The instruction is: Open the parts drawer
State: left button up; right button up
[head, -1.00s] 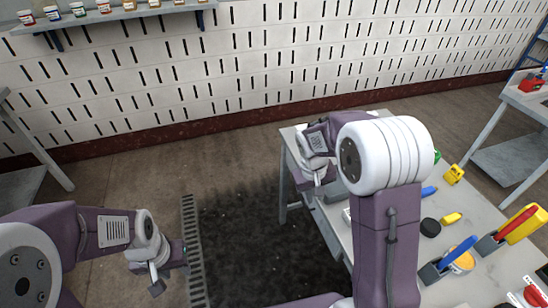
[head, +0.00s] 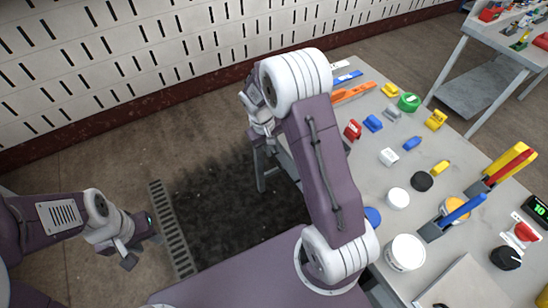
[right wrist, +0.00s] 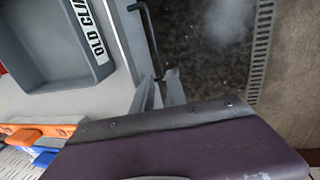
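In the right wrist view a thin black bar handle (right wrist: 151,38) runs along the grey edge of the worktable. I take it for the parts drawer's handle; the drawer front is barely visible from above. My right gripper (right wrist: 161,92) has its two fingers apart, with the lower end of the handle at or between their tips; contact cannot be told. In the head view my right arm covers most of that table edge, and the right gripper (head: 269,142) is partly hidden. My left gripper (head: 142,251) is open and empty over the floor at lower left.
A grey labelled tray (right wrist: 28,72) lies on the table beside the handle. Tools and coloured parts cover the worktable, including a green roll (head: 409,102) and white tub (head: 405,252). A floor grate (head: 172,225) lies between the arms. Floor left of the table is clear.

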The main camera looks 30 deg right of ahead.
aim_at(276, 161)
jog(key=f, duration=0.3)
jog(key=d+f, duration=0.1)
jog(key=f, duration=0.2)
jog(key=shift+d+f+b, duration=0.1)
jog(key=shift+b, duration=0.25)
grip_shut()
dwell(0.9)
